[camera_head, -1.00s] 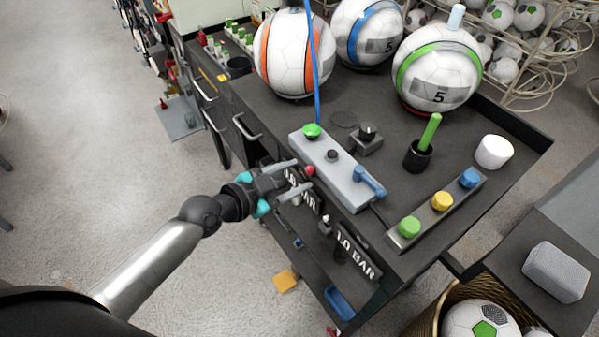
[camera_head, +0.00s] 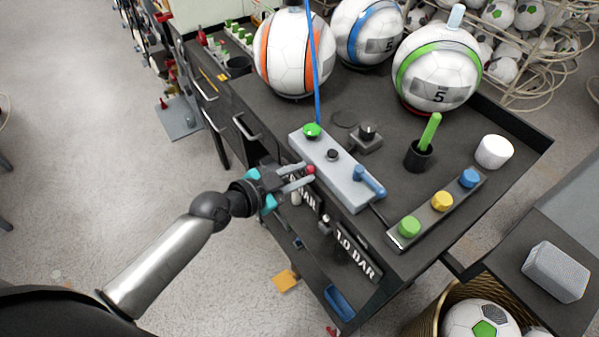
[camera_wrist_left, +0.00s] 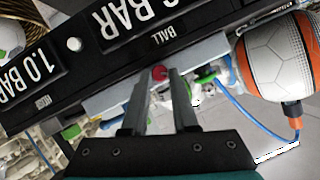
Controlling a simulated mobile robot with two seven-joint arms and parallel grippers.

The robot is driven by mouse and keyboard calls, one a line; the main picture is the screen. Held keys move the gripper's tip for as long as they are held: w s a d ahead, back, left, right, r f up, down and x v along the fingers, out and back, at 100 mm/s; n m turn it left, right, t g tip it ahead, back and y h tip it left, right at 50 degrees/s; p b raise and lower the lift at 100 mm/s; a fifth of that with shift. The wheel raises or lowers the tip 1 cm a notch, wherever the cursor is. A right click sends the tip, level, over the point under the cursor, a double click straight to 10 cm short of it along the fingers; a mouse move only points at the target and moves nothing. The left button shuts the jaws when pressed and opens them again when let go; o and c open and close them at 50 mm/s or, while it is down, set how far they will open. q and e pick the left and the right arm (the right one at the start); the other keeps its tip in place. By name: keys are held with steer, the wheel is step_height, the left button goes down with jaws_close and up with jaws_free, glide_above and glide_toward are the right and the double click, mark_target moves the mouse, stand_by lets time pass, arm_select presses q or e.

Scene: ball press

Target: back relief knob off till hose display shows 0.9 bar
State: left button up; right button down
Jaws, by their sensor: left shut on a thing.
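The red relief knob (camera_head: 311,169) sits on the near side of the grey valve block (camera_head: 345,186). My left gripper (camera_head: 311,175) reaches it from the left with its fingers closed around it. In the left wrist view the knob (camera_wrist_left: 158,72) shows between the two fingertips. The hose display (camera_head: 357,256) on the cart's front reads 1.0 BAR. It also shows in the left wrist view (camera_wrist_left: 30,72), above a small label that seems to say HOSE. The ball display (camera_wrist_left: 140,20) is cut by the frame there; its first digits are unclear. My right gripper is out of view.
A blue lever (camera_head: 369,182) and a green button (camera_head: 312,130) are on the block. A blue hose (camera_head: 315,65) rises from it past the orange-striped ball (camera_head: 280,55). A bar with green, yellow and blue knobs (camera_head: 440,202) lies to the right. Floor at left is clear.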

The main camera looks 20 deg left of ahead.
arm_select(q)
jaws_close()
steer(key=shift+h, duration=0.3)
steer(key=shift+w+a+n+g+h+b, duration=0.15)
steer(key=shift+n+g+h+b, duration=0.2)
steer(key=shift+n+b, duration=0.55)
steer(key=n+b, duration=0.1)
steer(key=b, duration=0.1)
steer(key=n+g+h+b, duration=0.1)
steer(key=b, duration=0.1)
steer(key=n+h+b, duration=0.1)
steer(key=n+b, duration=0.1)
steer(key=b, duration=0.1)
steer(key=shift+w+a+f+g, duration=0.2)
steer(key=shift+a+f+g, duration=0.05)
steer(key=shift+g, duration=0.1)
steer(key=shift+a+r+n+g+h+b, duration=0.15)
steer(key=shift+n+g+h+b, duration=0.25)
steer(key=shift+n+h+b, duration=0.8)
steer(key=shift+y+b, duration=0.35)
steer(key=shift+b, duration=0.2)
steer(key=o, duration=0.9)
jaws_free()
steer(key=shift+c, duration=0.2)
